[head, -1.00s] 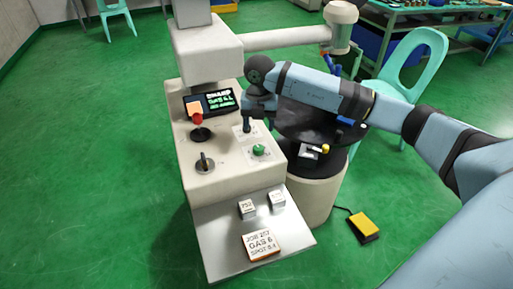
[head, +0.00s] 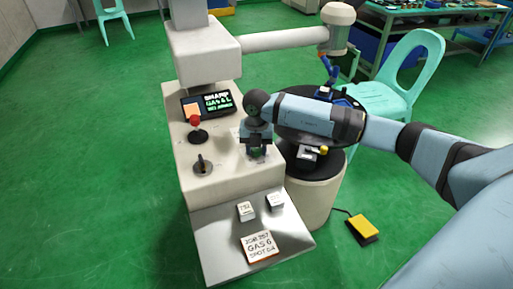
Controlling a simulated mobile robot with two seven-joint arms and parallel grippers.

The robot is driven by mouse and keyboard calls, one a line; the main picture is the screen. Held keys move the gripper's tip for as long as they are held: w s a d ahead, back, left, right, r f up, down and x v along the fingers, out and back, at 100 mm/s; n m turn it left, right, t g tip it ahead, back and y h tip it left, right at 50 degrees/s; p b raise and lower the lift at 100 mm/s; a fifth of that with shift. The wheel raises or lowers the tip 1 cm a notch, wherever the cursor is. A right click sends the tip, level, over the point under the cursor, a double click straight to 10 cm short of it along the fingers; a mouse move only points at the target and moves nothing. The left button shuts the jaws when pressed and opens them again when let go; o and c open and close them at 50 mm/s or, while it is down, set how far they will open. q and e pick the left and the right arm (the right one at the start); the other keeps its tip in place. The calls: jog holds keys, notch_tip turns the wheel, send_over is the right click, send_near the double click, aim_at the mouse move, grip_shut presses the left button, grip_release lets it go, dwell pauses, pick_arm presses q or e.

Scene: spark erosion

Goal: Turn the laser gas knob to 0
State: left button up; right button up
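The console (head: 225,185) is pale, with several controls on its sloped top. A green knob (head: 257,153) on its right side is mostly hidden by my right gripper (head: 257,152), which points down over it. A little green shows between the fingers. I cannot tell whether the fingers touch the knob or are closed on it. A black knob (head: 203,167) is at the left, and a red-topped lever (head: 196,130) stands behind it. I cannot read which knob is labelled laser gas. The screen (head: 217,103) shows a gas line reading about 6. My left gripper is not in view.
A card (head: 260,246) reading GAS 6 lies on the front metal shelf (head: 220,255), with two small white blocks (head: 246,211) behind it. A round dark-topped stand (head: 318,190) is at the right. A yellow pedal (head: 362,228) and a green chair (head: 405,75) are further right.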

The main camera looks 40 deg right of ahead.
jog(key=c, duration=0.4)
jog(key=shift+o, duration=0.2)
jog(key=n, duration=0.5)
jog(key=n+b, duration=0.1)
jog(key=n, duration=0.5)
jog(key=shift+n+b, duration=0.3)
jog(key=shift+n, duration=0.1)
jog(key=n+b, duration=0.1)
jog(key=n, duration=0.5)
jog(key=n+b, duration=0.1)
jog(key=n, duration=0.4)
jog(key=shift+n, duration=0.3)
jog(key=shift+b, duration=0.3)
jog(key=shift+d, duration=0.1)
